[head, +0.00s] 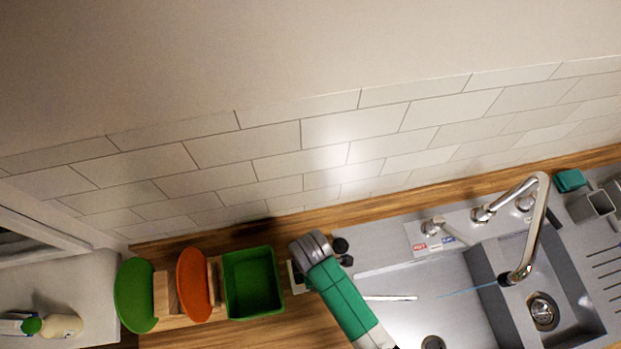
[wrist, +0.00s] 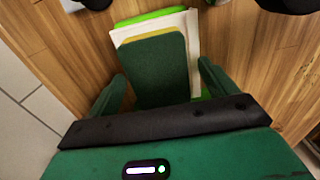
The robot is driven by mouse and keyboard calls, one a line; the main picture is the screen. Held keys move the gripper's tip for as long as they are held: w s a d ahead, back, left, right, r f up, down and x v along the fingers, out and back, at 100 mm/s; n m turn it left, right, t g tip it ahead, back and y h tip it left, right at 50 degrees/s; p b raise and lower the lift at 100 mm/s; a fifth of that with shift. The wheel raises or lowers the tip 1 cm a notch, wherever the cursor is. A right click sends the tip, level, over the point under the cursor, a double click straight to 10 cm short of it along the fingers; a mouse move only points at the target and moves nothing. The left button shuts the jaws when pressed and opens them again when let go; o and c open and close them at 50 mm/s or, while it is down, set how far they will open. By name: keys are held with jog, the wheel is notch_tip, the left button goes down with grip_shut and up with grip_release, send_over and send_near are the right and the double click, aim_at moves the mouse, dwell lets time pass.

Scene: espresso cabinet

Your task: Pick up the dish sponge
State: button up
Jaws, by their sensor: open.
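The dish sponge (wrist: 155,70) appears in the wrist view as a dark green pad with a thin yellow layer at its far edge. It rests against or on a white piece (wrist: 194,52) with bright green edges, above the wooden counter. My gripper (wrist: 160,82) is open, with one finger on each side of the sponge. Gaps show at both sides near the fingertips. The near end of the sponge is hidden by the gripper body. In the head view my arm hides the fingers and the sponge.
A green bin (head: 228,290), an orange board (head: 192,284) and a green board (head: 135,295) stand left of my arm. The steel sink (head: 415,285) with its faucet (head: 541,220) lies right. A teal block (head: 569,180) sits behind the sink. A tiled wall (head: 330,130) closes the back.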

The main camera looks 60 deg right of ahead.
jog(key=c, duration=1.1)
jog(key=shift+o, duration=0.2)
notch_tip(320, 180, up, 10)
